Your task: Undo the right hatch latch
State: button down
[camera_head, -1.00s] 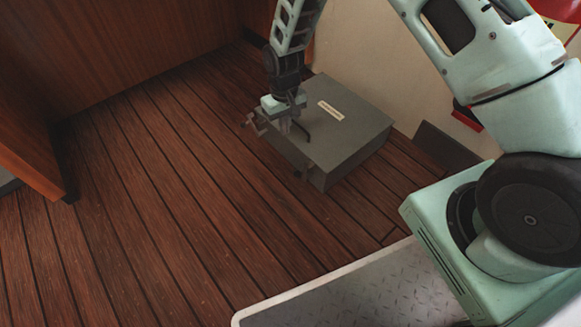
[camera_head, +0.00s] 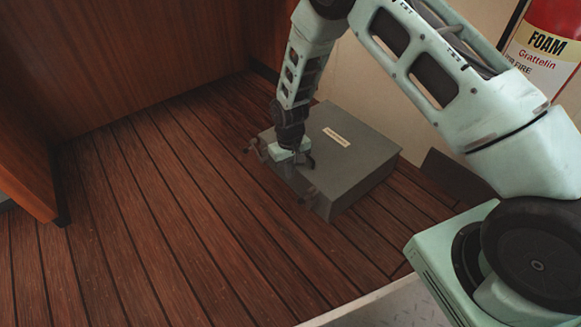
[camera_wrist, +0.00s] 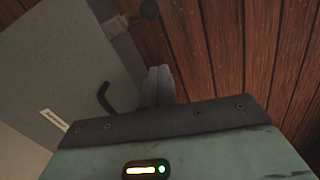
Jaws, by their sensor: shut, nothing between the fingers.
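The hatch (camera_head: 350,155) is a flat grey box with a pale label, low on the wooden floor. Two small latches sit along its near-left edge. The right latch (camera_head: 308,197) is the nearer one. In the wrist view a dark latch knob (camera_wrist: 148,10) shows at the top, apparently this same latch. The left latch (camera_head: 253,146) sticks out beyond my gripper. My gripper (camera_head: 291,170) is shut and empty, pointing down at this edge between the latches. Its grey fingers (camera_wrist: 160,85) show beside the hatch edge; contact is unclear. A dark bent handle (camera_wrist: 105,97) rises from the lid.
A wooden panel (camera_head: 25,150) stands at the left and a wooden wall (camera_head: 150,50) behind. A pale wall and a red foam extinguisher (camera_head: 550,40) are at the right. The plank floor (camera_head: 180,230) left of the hatch is clear.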

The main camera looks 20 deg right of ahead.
jog(key=s+f+b, duration=0.4)
jog(key=shift+d+f, duration=0.1)
jog(key=shift+d, duration=0.15)
dwell(0.4)
